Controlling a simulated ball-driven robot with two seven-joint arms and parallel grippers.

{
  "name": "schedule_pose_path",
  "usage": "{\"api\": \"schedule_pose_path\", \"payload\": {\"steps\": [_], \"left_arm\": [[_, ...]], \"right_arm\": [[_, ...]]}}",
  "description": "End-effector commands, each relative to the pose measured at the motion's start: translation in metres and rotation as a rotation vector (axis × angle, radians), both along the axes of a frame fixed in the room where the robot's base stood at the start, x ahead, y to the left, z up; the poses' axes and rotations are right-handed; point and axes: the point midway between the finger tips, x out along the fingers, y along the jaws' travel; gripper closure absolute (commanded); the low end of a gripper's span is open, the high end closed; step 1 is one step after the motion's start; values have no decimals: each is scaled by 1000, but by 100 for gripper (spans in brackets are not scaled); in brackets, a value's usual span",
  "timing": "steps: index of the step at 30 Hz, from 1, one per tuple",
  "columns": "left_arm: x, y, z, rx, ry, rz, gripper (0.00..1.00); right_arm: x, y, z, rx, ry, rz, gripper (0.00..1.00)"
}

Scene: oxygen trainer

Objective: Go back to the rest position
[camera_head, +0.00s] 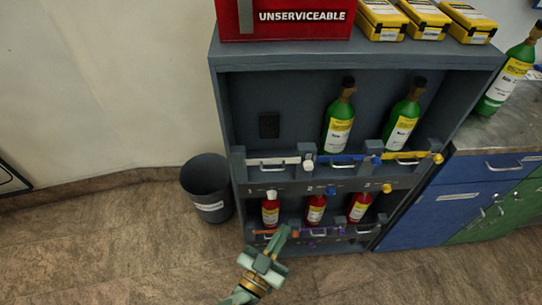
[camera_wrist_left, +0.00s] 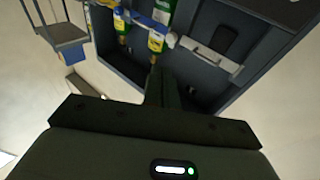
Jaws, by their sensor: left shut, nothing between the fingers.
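My left gripper (camera_head: 279,236) comes in from the bottom of the head view. It is shut and empty, its fingers together in front of the lower shelf of the grey rack (camera_head: 350,59). Its shut fingers (camera_wrist_left: 163,88) also show in the left wrist view, with the rack beyond. The tips overlap the lower left of the rack in the head view; I cannot tell whether they touch it. My right gripper is in neither view.
The rack holds two green bottles (camera_head: 340,121) above and three red bottles (camera_head: 316,209) below. A dark bin (camera_head: 207,187) stands left of it. A red UNSERVICEABLE box (camera_head: 290,18) and yellow cases (camera_head: 381,18) sit on top. Blue drawers (camera_head: 470,195) stand at right. The floor in front is clear.

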Motion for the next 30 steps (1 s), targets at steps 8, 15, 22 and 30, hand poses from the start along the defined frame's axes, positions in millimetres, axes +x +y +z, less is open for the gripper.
{"api": "schedule_pose_path", "payload": {"steps": [8, 15, 22, 30], "left_arm": [[13, 57, -13, 318, 192, 112, 100], [-11, 180, -15, 748, 521, 280, 100], [-49, 259, 6, 980, 716, 387, 100], [-93, 323, 40, 1173, 885, 482, 100]], "right_arm": [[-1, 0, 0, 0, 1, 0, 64], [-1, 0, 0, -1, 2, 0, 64], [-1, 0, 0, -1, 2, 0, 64], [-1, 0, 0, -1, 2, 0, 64]]}}
